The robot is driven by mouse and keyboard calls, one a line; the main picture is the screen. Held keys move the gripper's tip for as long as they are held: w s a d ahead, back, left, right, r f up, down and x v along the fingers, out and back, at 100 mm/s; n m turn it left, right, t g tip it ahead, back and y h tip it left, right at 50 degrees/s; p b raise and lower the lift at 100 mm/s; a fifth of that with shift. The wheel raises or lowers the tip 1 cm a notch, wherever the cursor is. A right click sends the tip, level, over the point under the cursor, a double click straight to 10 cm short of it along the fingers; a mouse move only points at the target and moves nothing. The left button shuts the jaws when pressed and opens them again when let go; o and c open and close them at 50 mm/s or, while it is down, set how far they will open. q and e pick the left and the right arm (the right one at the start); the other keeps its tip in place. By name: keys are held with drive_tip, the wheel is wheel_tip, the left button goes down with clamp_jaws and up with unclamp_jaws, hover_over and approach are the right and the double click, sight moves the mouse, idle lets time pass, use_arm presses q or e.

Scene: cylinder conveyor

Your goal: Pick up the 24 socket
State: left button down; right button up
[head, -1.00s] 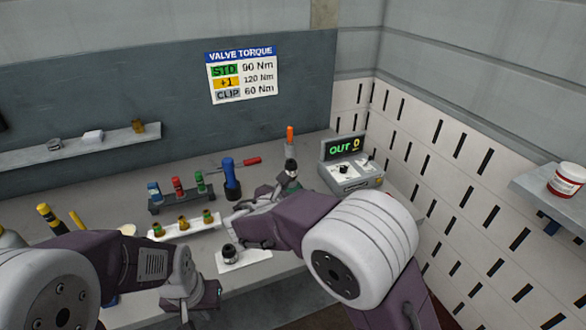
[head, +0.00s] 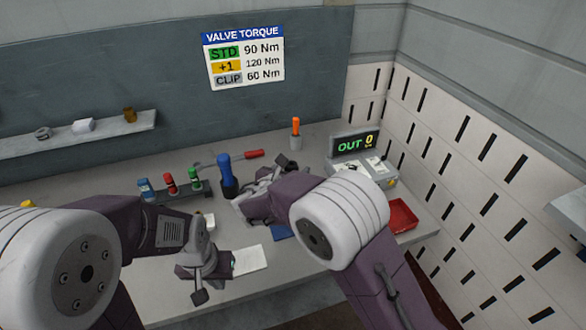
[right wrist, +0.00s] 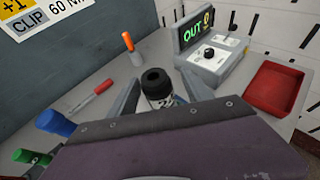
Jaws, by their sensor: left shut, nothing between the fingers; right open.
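The 24 socket (right wrist: 158,84) is a dark cylinder with a black hollow top and a pale label reading 24, seen in the right wrist view. It stands between the fingers of my right gripper (right wrist: 157,97), which is open; its lower part is hidden by the gripper body. My left gripper (head: 199,286) is shut and empty, low over the front of the bench, by a white sheet (head: 252,260).
A controller box (head: 364,165) reading OUT 0 stands at the back right, with a red tray (head: 401,216) in front.

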sight(295, 167)
drive_tip(key=shift+w+f, duration=0.25)
drive_tip(key=shift+w, duration=0.4)
drive_tip(key=shift+w+d+f+p, duration=0.15)
drive_tip(key=shift+w+f+p, duration=0.15)
drive_tip(key=shift+w, duration=0.15)
drive_tip(key=shift+w+d+f, duration=0.1)
drive_tip(key=shift+w+d, duration=0.05)
drive_tip(key=shift+w, duration=0.05)
drive_tip(key=c, duration=0.3)
use_arm(q)
drive_tip(key=shift+s+a+r, duration=0.2)
drive_tip(key=shift+s+r, duration=0.1)
drive_tip(key=shift+r, duration=0.3)
use_arm(e)
clamp_jaws()
